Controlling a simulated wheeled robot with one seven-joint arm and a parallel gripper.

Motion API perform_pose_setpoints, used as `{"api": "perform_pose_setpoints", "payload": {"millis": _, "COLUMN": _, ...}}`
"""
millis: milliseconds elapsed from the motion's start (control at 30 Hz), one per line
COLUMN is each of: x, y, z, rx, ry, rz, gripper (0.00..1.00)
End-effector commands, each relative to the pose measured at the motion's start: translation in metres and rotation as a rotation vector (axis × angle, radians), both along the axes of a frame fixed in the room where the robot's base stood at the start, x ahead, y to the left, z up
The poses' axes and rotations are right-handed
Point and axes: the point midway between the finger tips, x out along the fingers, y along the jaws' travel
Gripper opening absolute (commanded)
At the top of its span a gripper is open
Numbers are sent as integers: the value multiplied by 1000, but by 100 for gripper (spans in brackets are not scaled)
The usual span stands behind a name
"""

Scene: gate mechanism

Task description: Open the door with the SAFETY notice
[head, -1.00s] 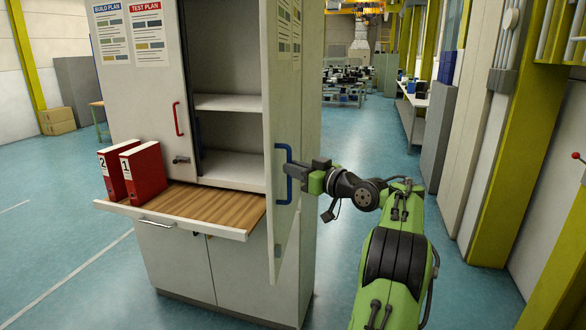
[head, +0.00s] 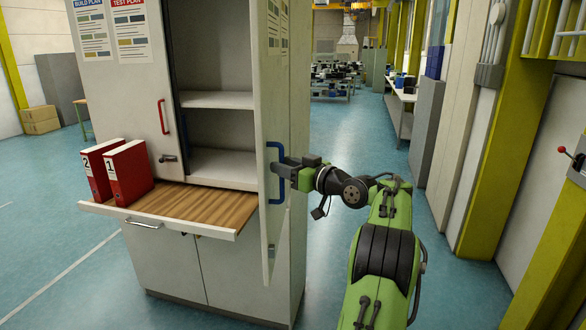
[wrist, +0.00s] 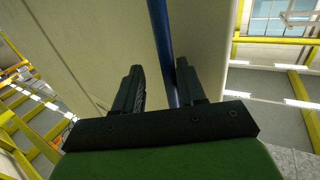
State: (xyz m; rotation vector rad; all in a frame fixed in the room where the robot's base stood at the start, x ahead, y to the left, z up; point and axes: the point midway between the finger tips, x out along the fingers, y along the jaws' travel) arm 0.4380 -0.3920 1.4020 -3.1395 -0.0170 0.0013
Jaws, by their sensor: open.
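A tall light-grey cabinet has its right-hand door (head: 270,225) standing open, swung out toward me, with shelves showing behind it. Notices on this door (head: 277,25) are seen at a steep angle and I cannot read them. The door has a blue handle (head: 269,178). My gripper (head: 281,170) is at this handle, coming from the right. In the wrist view the open fingers (wrist: 160,88) stand with the blue bar (wrist: 162,35) between them, closer to the right finger. The left door (head: 120,90) is closed, with a red handle and BUILD PLAN and TEST PLAN sheets.
A wooden pull-out shelf (head: 215,208) juts from the cabinet, left of the open door, with two red binders (head: 128,172) on it. A yellow pillar (head: 505,160) stands at the right.

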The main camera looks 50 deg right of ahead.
Motion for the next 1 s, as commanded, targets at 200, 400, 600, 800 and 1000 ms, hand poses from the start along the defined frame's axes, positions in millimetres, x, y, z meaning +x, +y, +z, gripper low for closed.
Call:
{"api": "perform_pose_setpoints", "payload": {"millis": 200, "x": -45, "y": -2, "z": -3, "rx": -1, "ry": -1, "rz": -8, "gripper": 40}}
{"api": "perform_pose_setpoints", "payload": {"millis": 400, "x": -101, "y": -3, "z": -3, "rx": 0, "ry": -2, "rz": -10, "gripper": 40}}
{"api": "perform_pose_setpoints", "payload": {"millis": 600, "x": -140, "y": -3, "z": -2, "rx": 0, "ry": -2, "rz": -8, "gripper": 40}}
{"api": "perform_pose_setpoints", "payload": {"millis": 800, "x": -156, "y": -2, "z": 0, "rx": -1, "ry": -1, "rz": -4, "gripper": 40}}
{"api": "perform_pose_setpoints", "payload": {"millis": 1000, "x": -156, "y": -2, "z": 0, "rx": -2, "ry": 0, "rz": -2, "gripper": 40}}
